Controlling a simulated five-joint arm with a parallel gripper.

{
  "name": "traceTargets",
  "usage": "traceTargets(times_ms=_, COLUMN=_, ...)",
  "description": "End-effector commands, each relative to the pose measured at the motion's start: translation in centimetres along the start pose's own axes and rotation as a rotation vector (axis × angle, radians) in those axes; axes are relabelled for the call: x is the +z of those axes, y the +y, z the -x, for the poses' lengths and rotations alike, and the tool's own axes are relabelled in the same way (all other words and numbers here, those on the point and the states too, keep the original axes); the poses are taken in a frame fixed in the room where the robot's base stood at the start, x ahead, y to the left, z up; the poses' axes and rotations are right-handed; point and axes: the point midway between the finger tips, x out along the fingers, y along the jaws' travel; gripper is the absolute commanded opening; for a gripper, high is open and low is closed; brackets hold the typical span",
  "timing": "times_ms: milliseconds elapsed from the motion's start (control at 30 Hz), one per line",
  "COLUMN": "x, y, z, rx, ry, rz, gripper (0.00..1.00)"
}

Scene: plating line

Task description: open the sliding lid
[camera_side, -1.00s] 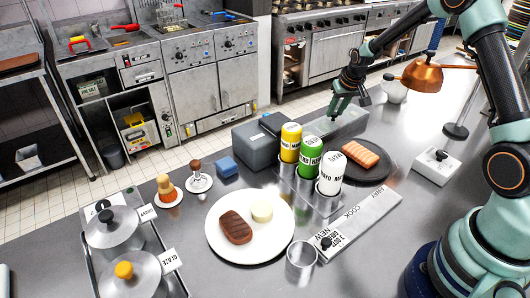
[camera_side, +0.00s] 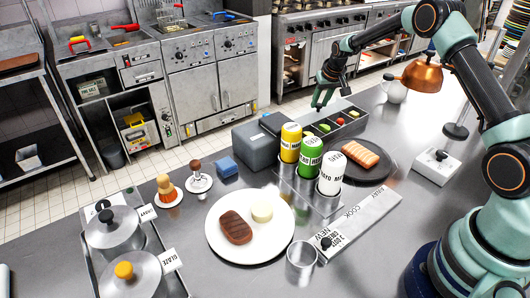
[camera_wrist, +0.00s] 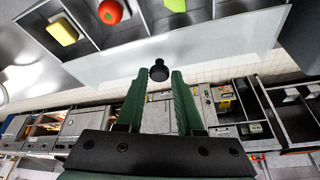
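The compartment box (camera_side: 362,122) stands at the back of the counter, and several of its compartments show food in the side view. A compartment wall also shows in the wrist view (camera_wrist: 82,42). The pale grey lid (camera_wrist: 225,40) lies alongside the uncovered compartments in the wrist view, with its black knob (camera_wrist: 158,73) near its edge. My gripper (camera_side: 320,104) is above the box's back edge. In the wrist view its green fingers (camera_wrist: 158,80) are apart, with the knob between their tips and small gaps beside it.
Yellow, green and white bottles (camera_side: 309,158) stand in a rack before the box. A dark plate with salmon (camera_side: 360,154) is to their right. A copper lamp (camera_side: 421,76) hangs at the right. A white plate (camera_side: 220,254) sits in front.

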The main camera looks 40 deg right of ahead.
Motion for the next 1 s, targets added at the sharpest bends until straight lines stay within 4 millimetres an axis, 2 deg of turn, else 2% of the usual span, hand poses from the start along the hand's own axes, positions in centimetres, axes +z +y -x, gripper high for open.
traceTargets(times_ms=67, x=0.0, y=-0.1, z=0.0, rx=-0.001, ry=0.001, rz=0.001, gripper=0.61)
traceTargets(times_ms=467, x=0.0, y=0.0, z=0.5, rx=0.0, ry=0.0, rz=0.0, gripper=0.61)
traceTargets(times_ms=667, x=-0.1, y=0.0, z=3.1, rx=0.0, ry=0.003, rz=0.0, gripper=0.61)
traceTargets(times_ms=1000, x=-0.1, y=0.0, z=9.4, rx=0.0, ry=0.004, rz=0.0, gripper=0.61)
